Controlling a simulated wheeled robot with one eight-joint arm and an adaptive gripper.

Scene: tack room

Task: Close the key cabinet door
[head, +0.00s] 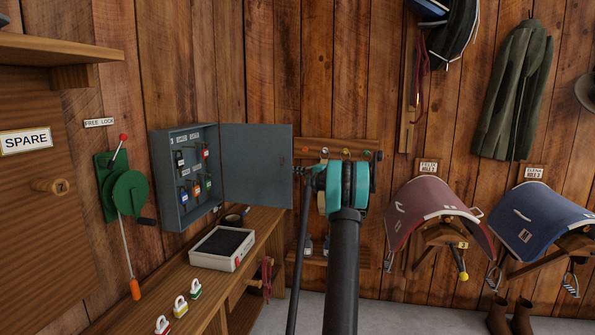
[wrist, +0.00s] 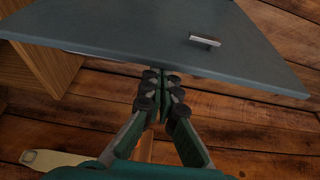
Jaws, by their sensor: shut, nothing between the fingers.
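The grey key cabinet (head: 166,185) is on the wooden wall, left of centre in the head view. Its door (head: 257,165) stands wide open, swung out to the right of the box. Several tagged keys (head: 205,152) hang inside. In the wrist view the door (wrist: 150,35) fills the top, with a small bar handle (wrist: 205,40) on its face. My gripper (head: 300,171) is at the door's right edge in the head view. In the wrist view my gripper (wrist: 162,80) is shut and empty, its fingertips at the door's near edge. I cannot tell whether they touch it.
A wooden bench (head: 200,293) below the cabinet holds a black-topped tray (head: 222,246) and several small padlocks (head: 180,306). A green crank wheel (head: 129,193) is left of the cabinet. A wall rack with hooks (head: 335,148) is behind my arm.

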